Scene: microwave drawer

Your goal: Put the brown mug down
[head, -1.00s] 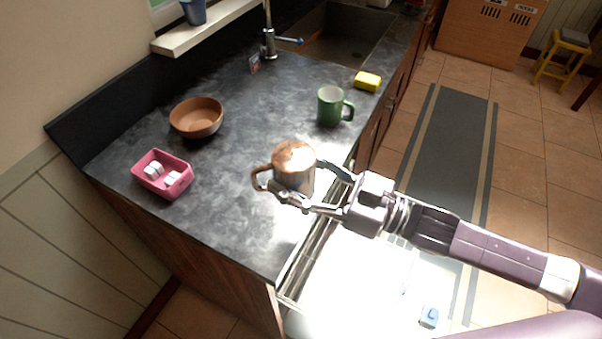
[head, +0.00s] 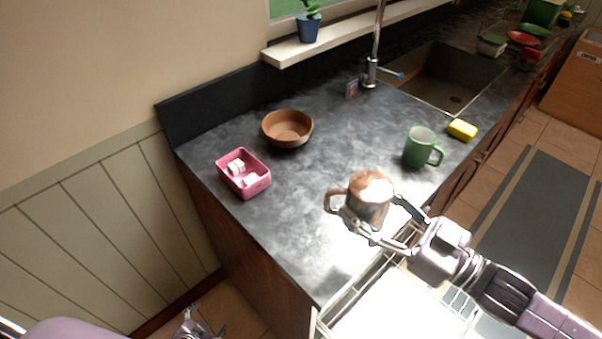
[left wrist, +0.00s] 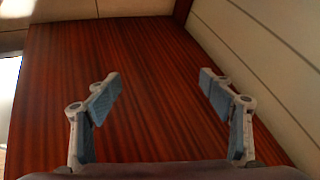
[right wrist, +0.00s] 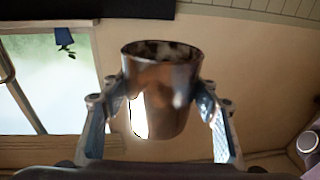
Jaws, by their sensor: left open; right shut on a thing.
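The brown mug (head: 369,197), shiny with its handle to the left, is upright in my right gripper (head: 384,222) in the head view, near the counter's front edge. The right wrist view shows the mug (right wrist: 161,88) between both fingers of the right gripper (right wrist: 163,105). I cannot tell from the head view whether its base touches the dark counter (head: 290,210). My left gripper (head: 196,330) is low at the bottom edge of the head view, beside the cabinet. In the left wrist view the left gripper (left wrist: 160,88) is open and empty, facing the wooden cabinet side (left wrist: 150,60).
A green mug (head: 419,147) and yellow sponge (head: 462,130) stand right of the brown mug. A brown bowl (head: 287,128) and pink container (head: 243,173) with white pieces are at the left. A wire-railed drawer (head: 455,302) is open below my right gripper. The counter's middle is clear.

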